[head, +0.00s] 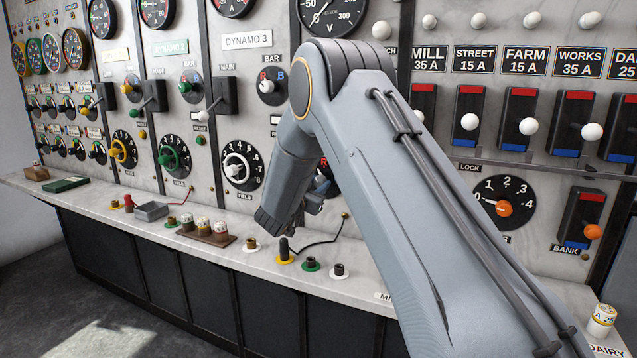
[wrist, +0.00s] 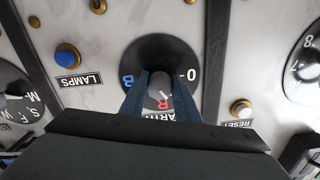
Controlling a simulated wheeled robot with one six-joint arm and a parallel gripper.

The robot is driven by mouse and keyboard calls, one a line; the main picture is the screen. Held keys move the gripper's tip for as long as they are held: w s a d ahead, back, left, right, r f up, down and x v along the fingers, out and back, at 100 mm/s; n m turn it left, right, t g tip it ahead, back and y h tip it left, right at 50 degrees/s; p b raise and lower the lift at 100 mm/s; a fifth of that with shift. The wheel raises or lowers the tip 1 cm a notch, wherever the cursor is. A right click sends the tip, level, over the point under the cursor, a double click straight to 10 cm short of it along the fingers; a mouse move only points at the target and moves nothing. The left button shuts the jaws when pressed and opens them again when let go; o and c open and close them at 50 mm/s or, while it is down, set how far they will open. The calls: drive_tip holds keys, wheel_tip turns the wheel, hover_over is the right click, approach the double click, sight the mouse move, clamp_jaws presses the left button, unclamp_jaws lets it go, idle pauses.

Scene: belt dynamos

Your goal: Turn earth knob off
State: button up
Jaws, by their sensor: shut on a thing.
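The earth knob is a grey grip (wrist: 158,84) on a round black dial (wrist: 165,48) in the middle of the wrist view. The dial carries a blue B at its left, a 0 at its right and a red R below, partly hidden. The label under it is cut off by my gripper and reads roughly "EARTH". My gripper (wrist: 159,92) is shut on the knob, one finger on each side. Which mark the knob points at I cannot tell. In the head view my gripper (head: 312,200) is mostly behind my arm, and only a sliver of the dial (head: 326,168) shows.
A blue LAMPS button (wrist: 67,58) and a white RESET button (wrist: 241,109) flank the dial. Black dials stand near both edges of the wrist view. Below the panel, a marble ledge (head: 225,258) holds plugs, a grey tray (head: 151,211) and a loose cable.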

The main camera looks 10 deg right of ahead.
drive_tip(key=n+p, duration=0.2)
drive_tip(key=n, duration=0.4)
drive_tip(key=shift+s, duration=0.1)
drive_tip(key=n+p, duration=0.2)
drive_tip(key=n, duration=0.3)
drive_tip(key=shift+d+n, duration=0.15)
drive_tip(key=shift+n, duration=0.25)
drive_tip(key=shift+f, duration=0.1)
drive_tip(key=o, duration=1)
drive_tip(key=shift+o, duration=0.2)
drive_tip(key=shift+s, duration=0.1)
drive_tip(key=b+v, duration=0.2)
drive_tip(key=v, duration=0.5)
drive_tip(key=shift+s+a, duration=0.25)
drive_tip(key=shift+s, duration=0.05)
